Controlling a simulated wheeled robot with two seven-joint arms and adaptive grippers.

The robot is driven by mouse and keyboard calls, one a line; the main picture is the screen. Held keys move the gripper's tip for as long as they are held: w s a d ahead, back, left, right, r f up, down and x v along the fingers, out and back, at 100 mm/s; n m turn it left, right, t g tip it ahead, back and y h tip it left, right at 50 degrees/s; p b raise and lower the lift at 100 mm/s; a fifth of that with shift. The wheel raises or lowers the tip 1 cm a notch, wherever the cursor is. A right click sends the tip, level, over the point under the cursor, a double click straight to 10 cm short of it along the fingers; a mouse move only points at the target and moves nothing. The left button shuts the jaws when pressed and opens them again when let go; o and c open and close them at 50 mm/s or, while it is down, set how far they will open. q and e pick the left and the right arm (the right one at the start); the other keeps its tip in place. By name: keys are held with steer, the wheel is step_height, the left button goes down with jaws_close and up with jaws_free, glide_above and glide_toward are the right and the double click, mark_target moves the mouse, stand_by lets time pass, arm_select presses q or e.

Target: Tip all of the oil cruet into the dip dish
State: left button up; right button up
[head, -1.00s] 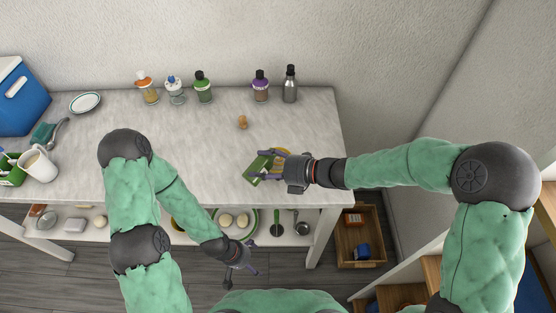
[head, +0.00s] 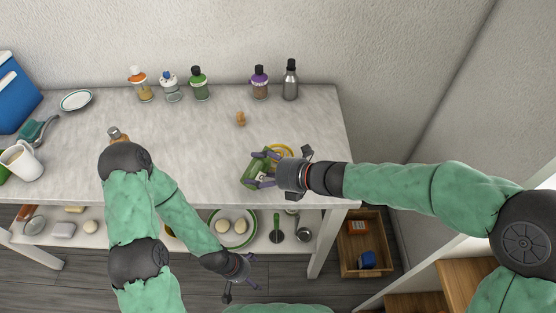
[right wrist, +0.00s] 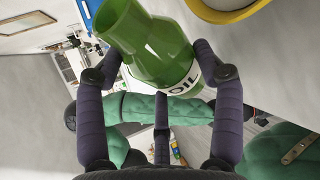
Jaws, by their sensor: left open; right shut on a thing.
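The green oil cruet (head: 256,173) lies tilted in my right gripper (head: 268,171), above the front right part of the counter. In the right wrist view the green glass cruet (right wrist: 150,40) with its white OIL label (right wrist: 193,78) is between the fingers. I cannot make out how much oil is inside. The yellow dip dish (head: 287,149) is just behind the gripper, partly hidden by it; its rim also shows at the top of the right wrist view (right wrist: 222,14). My left gripper (head: 240,288) is open and empty, low in front of the counter.
A cork-coloured stopper (head: 241,118) stands mid-counter. A mug (head: 20,160), plate (head: 76,100) and blue cooler (head: 15,92) are at left. A shelf below holds dishes.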

steer(key=shift+r+n+t+h+b, duration=0.4)
steer(key=shift+r+n+h+b, duration=0.1)
steer(key=shift+r+n+b, duration=0.25)
steer(key=shift+w+n+t+b, duration=0.1)
steer(key=shift+n+t+b, duration=0.2)
steer(key=shift+b, duration=0.45)
steer(key=n+h+b, duration=0.1)
steer(key=b, duration=0.2)
steer(key=shift+s+a+t, duration=0.25)
steer(key=shift+s+t, duration=0.15)
steer(key=shift+s+a+f+n+b, duration=0.2)
steer(key=shift+f+n+b, duration=0.1)
steer(key=shift+f+n, duration=0.1)
steer(key=shift+s+f+n+t+h, duration=0.15)
steer(key=shift+f+n+t+h, duration=0.1)
steer(key=shift+f+t+h, duration=0.2)
steer(key=shift+s+a+t, duration=0.15)
steer(key=shift+t, duration=0.1)
steer(key=shift+s+a+f+n+t+h, duration=0.25)
steer(key=shift+n+t, duration=0.15)
steer(key=shift+n, duration=0.4)
steer(key=shift+s+f+n, duration=0.15)
steer(key=shift+n, duration=0.15)
steer(key=shift+a, duration=0.1)
